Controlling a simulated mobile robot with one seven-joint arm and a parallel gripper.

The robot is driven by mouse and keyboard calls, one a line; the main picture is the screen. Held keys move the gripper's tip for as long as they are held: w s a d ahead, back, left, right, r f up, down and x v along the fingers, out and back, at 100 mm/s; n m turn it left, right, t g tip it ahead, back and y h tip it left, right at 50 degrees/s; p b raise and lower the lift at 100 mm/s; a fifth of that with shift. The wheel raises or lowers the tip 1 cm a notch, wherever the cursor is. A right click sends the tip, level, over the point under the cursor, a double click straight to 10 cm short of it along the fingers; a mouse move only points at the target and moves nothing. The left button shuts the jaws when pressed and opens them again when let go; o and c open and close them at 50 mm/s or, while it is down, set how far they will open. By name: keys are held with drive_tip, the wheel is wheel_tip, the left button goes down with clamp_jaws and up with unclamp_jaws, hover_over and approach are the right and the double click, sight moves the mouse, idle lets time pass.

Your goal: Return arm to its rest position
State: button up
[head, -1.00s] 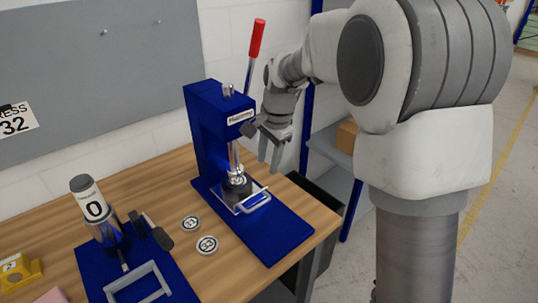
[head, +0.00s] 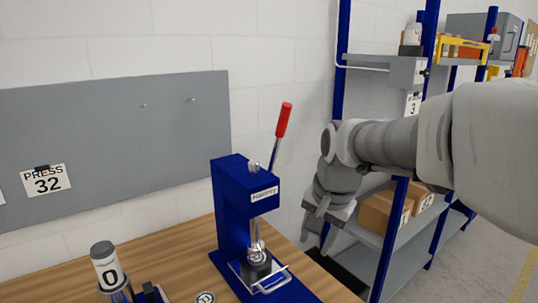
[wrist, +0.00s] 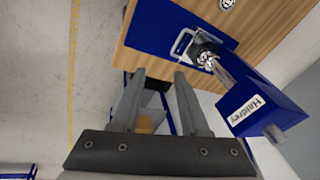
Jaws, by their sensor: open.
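My gripper (head: 318,222) hangs from my arm to the right of the blue press, pointing down. It is apart from the press, and nothing is between its fingers. In the wrist view my gripper (wrist: 160,85) shows two spread fingers over the bench edge and the floor. The blue press (head: 230,215) stands on the bench with its red-handled lever (head: 284,120) tilted up to the right. A round metal-topped piece sits under the ram on the press's plate, which has a silver handle. The press (wrist: 265,110) also shows at the right of the wrist view.
The wooden bench (head: 190,240) holds a canister marked 0 (head: 106,265) and a round disc (head: 205,298). A blue-framed shelf (head: 400,215) with cardboard boxes (head: 385,212) stands behind my arm. A grey board (head: 110,140) is on the wall. Open floor lies at the right.

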drive_tip(key=s+d+n+t, duration=0.1)
drive_tip(key=s+d+n, duration=0.1)
drive_tip(key=s, duration=0.6)
drive_tip(key=s+d+n+t+h, duration=0.1)
drive_tip(key=s+d+n, duration=0.1)
drive_tip(key=s+n, duration=0.3)
drive_tip(key=s, duration=0.4)
drive_tip(key=shift+s+d, duration=0.25)
drive_tip(key=shift+s, duration=0.05)
